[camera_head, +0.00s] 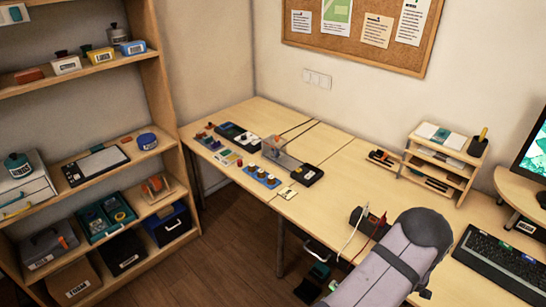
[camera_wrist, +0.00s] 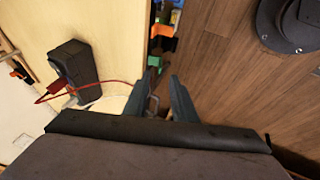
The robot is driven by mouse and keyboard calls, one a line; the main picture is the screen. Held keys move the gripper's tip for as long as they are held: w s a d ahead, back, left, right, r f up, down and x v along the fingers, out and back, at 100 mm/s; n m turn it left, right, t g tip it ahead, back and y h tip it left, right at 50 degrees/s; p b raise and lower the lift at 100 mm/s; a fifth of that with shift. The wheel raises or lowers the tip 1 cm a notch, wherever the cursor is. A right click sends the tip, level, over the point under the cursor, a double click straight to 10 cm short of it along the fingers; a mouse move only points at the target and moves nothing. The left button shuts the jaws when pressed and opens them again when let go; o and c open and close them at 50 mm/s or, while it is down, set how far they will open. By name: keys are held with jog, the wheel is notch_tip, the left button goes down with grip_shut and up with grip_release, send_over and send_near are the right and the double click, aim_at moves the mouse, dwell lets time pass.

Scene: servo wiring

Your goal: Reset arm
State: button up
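My gripper (camera_wrist: 159,80) shows in the wrist view as two dark fingers, spread apart with a gap between them. I see nothing held between the fingertips. It points down past the table edge, with floor on the right side of the picture. In the head view my grey forearm is at the lower right, and the fingers cannot be made out there. A black box with red and white wires (camera_head: 366,221) stands on the table beside my arm. It also shows in the wrist view (camera_wrist: 76,70), left of the fingers and apart from them.
The wooden table (camera_head: 335,180) has a small workstation of parts (camera_head: 262,177) at its far left. A shelf organizer (camera_head: 440,160), keyboard (camera_head: 500,262) and monitor (camera_head: 532,150) are at the right. A loaded shelf unit (camera_head: 160,80) stands at the left. The table's middle is clear.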

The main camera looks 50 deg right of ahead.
jog(key=s+a+f+m+g+y, duration=0.1)
jog(key=s+a+f+m+g, duration=0.15)
jog(key=s, duration=0.35)
jog(key=s+a+f+m+g+y, duration=0.1)
jog(key=s+a+m+g, duration=0.25)
jog(key=s, duration=0.25)
jog(key=s+a+r+m+g+y, duration=0.1)
jog(key=a+m+y, duration=0.15)
jog(key=a, duration=0.45)
jog(key=s+a+r+m+y, duration=0.1)
jog(key=a+r+m, duration=0.15)
jog(key=a, duration=0.35)
jog(key=w+a+r+n+t, duration=0.1)
jog(key=w+a+r+n, duration=0.2)
jog(key=w+a+r, duration=0.4)
jog(key=w+a+r+n+h, duration=0.1)
jog(key=w+a+r+n, duration=0.2)
jog(key=w+a+r, duration=0.4)
jog(key=w+a+r+n+t, duration=0.1)
jog(key=w+a+r+n, duration=0.3)
jog(key=w+a, duration=1.1)
jog(key=w+r, duration=0.3)
jog(key=w, duration=0.1)
jog(key=shift+a+t+h, duration=0.25)
jog(key=shift+t+h, duration=0.05)
jog(key=shift+h, duration=0.05)
